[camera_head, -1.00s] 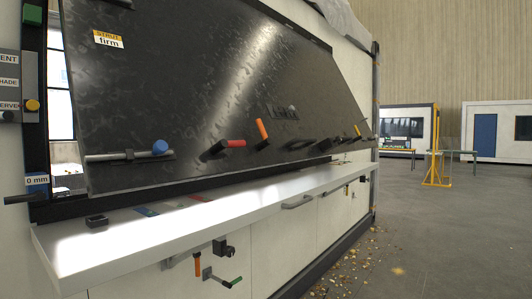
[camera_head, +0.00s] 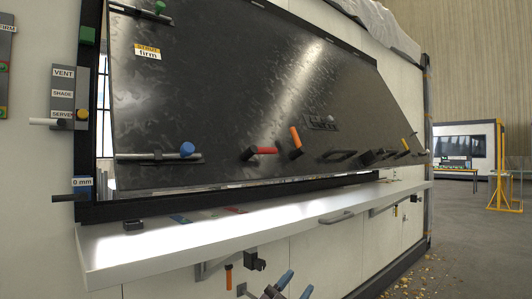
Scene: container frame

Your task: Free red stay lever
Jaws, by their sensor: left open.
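The red lever (camera_head: 265,150) juts from a dark block on the lower part of the big dark tilted panel (camera_head: 200,80), lying nearly level. A label reading "STRUT firm" (camera_head: 147,51) is near the panel's upper left. My left gripper (camera_head: 296,284) shows at the bottom edge, with blue fingertips spread apart and nothing seen between them. It is well below the red lever, in front of the cabinet face under the white counter, and touches no lever on the panel. Its lower part is cut off by the frame. My right gripper is not in view.
An orange lever (camera_head: 296,140) stands just right of the red one. A blue-knobbed bar (camera_head: 187,149) is left. The white counter (camera_head: 150,245) juts out below the panel. Under it hang a black latch (camera_head: 255,261) and an orange handle (camera_head: 228,278). Open floor lies right.

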